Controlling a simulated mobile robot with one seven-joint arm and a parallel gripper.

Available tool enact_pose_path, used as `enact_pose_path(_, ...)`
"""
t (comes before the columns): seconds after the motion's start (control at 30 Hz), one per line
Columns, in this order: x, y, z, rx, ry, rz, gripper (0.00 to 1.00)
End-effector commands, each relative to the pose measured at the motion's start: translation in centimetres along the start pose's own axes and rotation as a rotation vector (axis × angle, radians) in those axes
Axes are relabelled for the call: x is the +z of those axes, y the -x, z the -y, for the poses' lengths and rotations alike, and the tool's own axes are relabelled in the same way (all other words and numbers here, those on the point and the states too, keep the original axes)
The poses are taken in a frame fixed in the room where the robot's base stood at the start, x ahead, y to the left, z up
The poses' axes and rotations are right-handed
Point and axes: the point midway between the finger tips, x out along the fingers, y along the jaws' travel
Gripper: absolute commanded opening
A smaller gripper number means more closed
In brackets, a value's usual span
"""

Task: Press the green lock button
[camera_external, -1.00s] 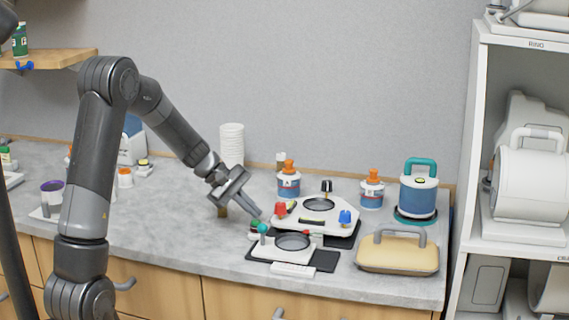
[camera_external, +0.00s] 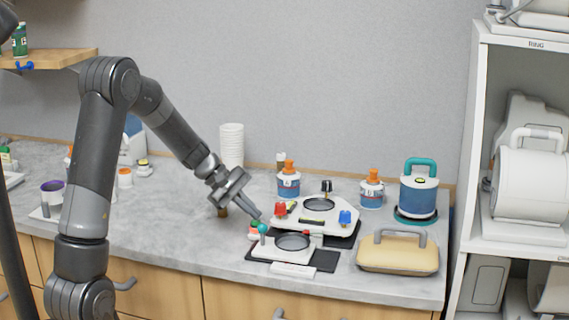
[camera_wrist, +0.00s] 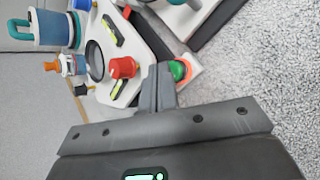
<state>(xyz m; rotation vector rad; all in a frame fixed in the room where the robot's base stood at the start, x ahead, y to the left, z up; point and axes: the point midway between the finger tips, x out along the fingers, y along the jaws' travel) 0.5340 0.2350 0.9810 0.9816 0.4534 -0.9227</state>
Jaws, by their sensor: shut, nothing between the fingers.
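The green button (camera_external: 254,224) sits on a small white block at the left of the white magnet device (camera_external: 272,240) on the counter. In the wrist view the green button (camera_wrist: 178,71) has an orange-red rim and lies just right of my fingertips. My gripper (camera_external: 257,215) is shut and empty, pointing down and right, its tips close above the button. In the wrist view my gripper (camera_wrist: 161,68) partly overlaps the button's left edge. I cannot tell whether the tips touch it.
Close by are a red knob (camera_external: 281,210), a teal ball-topped post (camera_external: 263,229) and a blue knob (camera_external: 345,217). Orange-capped bottles (camera_external: 289,183), a teal-handled canister (camera_external: 418,195) and a beige-lidded case (camera_external: 398,253) stand around the device.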

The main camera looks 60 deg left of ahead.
Motion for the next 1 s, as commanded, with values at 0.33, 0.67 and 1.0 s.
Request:
enact_pose_path(0.33,0.2,0.3,-0.3,0.000,-0.001,0.000,0.00)
enact_pose_path(0.67,1.5,2.2,-1.6,0.002,-0.002,-0.001,0.00)
enact_pose_path(1.0,3.2,4.3,-3.2,0.001,-0.003,0.001,0.00)
